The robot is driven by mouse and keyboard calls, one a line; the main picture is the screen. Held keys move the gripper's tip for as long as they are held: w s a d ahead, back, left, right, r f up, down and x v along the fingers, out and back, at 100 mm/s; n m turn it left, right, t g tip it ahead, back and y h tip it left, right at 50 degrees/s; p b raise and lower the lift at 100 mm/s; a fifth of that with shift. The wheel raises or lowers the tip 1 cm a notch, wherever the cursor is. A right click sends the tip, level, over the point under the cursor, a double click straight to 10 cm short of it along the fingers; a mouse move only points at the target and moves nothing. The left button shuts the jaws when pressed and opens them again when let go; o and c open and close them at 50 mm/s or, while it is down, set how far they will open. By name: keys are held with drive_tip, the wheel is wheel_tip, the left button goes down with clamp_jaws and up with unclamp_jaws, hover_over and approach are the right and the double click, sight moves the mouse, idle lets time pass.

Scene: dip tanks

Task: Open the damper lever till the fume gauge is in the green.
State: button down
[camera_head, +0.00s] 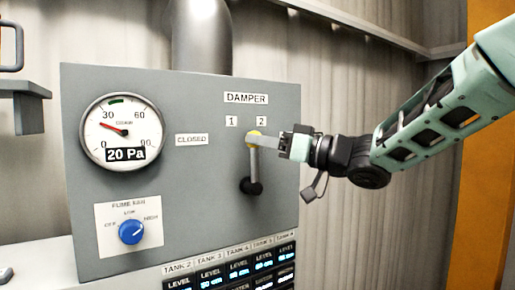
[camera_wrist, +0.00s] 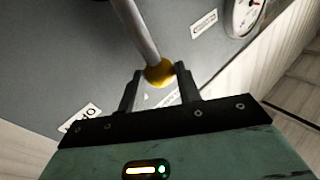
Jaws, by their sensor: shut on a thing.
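The damper lever (camera_head: 253,163) is a grey bar rising from a black pivot to a yellow ball knob (camera_head: 254,134). It stands nearly upright, its knob just below the 1 and 2 labels and nearer the 2. My gripper (camera_head: 283,143) reaches in from the right and is shut on the knob. In the wrist view the knob (camera_wrist: 160,72) sits between the two fingertips. The fume gauge (camera_head: 121,131) reads 20 Pa. Its red needle points up-left, below the 30 mark and left of the green band at the top.
The grey panel (camera_head: 192,225) carries a CLOSED label (camera_head: 191,140) left of the lever and a blue fume fan knob (camera_head: 131,232) turned toward HIGH. Tank level displays (camera_head: 237,271) sit below. A grey duct (camera_head: 201,35) rises behind. An orange post (camera_head: 479,215) stands right.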

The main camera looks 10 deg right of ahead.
drive_tip(key=shift+w+d+f+m+t+y+b, duration=0.2)
drive_tip(key=shift+d+m+t+b, duration=0.15)
drive_tip(key=shift+m, duration=0.2)
drive_tip(key=shift+w+d+f+m+t+y+b, duration=0.15)
drive_tip(key=shift+d+m+t+b, duration=0.1)
drive_tip(key=shift+d+m+b, duration=0.2)
drive_tip(key=shift+w+d+f+m+t+y+b, duration=0.1)
drive_tip(key=shift+w+d+m+t+b, duration=0.1)
drive_tip(key=shift+d+m+t+b, duration=0.3)
drive_tip(key=c, duration=1)
unclamp_jaws()
drive_tip(key=shift+s, duration=0.1)
drive_tip(key=b+v, duration=0.6)
drive_tip(key=v, duration=1.1)
drive_tip(key=shift+d+r, duration=0.25)
